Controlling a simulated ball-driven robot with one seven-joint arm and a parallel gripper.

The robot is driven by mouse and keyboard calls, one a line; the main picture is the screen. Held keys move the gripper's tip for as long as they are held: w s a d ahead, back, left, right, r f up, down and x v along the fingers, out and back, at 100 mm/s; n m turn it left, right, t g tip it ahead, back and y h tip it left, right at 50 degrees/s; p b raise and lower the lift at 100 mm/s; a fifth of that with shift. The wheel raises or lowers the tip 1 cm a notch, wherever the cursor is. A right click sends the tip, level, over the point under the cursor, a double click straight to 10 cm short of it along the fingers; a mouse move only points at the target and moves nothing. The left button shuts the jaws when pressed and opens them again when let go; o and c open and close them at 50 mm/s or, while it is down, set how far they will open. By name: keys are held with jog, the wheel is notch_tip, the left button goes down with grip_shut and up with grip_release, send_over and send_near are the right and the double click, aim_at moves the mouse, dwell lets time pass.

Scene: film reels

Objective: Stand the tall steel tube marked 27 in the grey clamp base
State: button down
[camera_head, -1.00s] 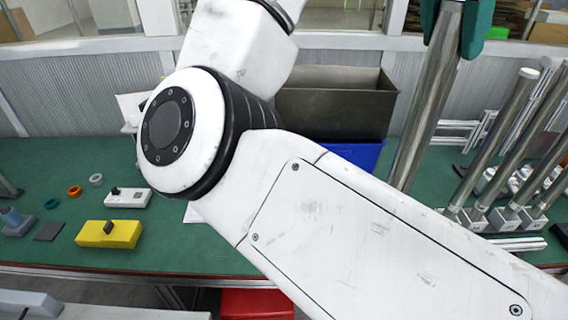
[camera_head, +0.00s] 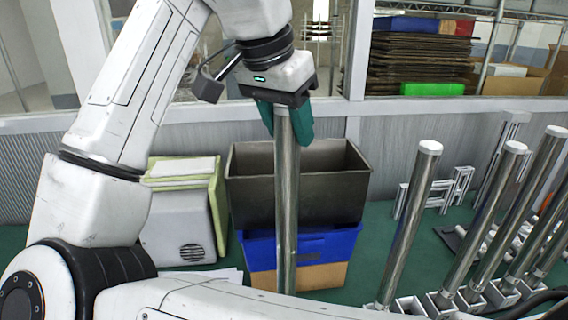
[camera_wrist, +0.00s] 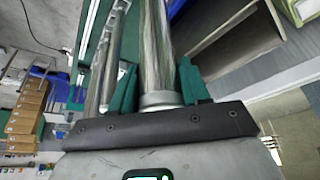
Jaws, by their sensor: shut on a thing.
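My gripper (camera_head: 285,115) is shut on the top of a tall steel tube (camera_head: 287,200), which hangs nearly upright from the green fingers. In the wrist view the tube (camera_wrist: 157,45) runs away from between the fingers of my gripper (camera_wrist: 157,88). The tube's lower end is hidden behind my arm in the head view, and no number can be read on it. Several other steel tubes stand at the right in small grey bases (camera_head: 440,302). I cannot tell which of these is the clamp base.
A dark open bin (camera_head: 250,200) sits on a blue box (camera_head: 330,243) behind the held tube. A pale green-edged case (camera_head: 185,225) stands to their left. Aluminium profile frames (camera_head: 450,190) are at the back right. My arm covers the front of the bench.

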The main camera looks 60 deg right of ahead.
aim_at(288, 154)
jog(key=shift+f, duration=2.5)
jog(key=c, duration=0.5)
grip_release()
jog(key=shift+c, duration=0.2)
jog(key=v, duration=1.2)
jog(key=shift+s, duration=0.1)
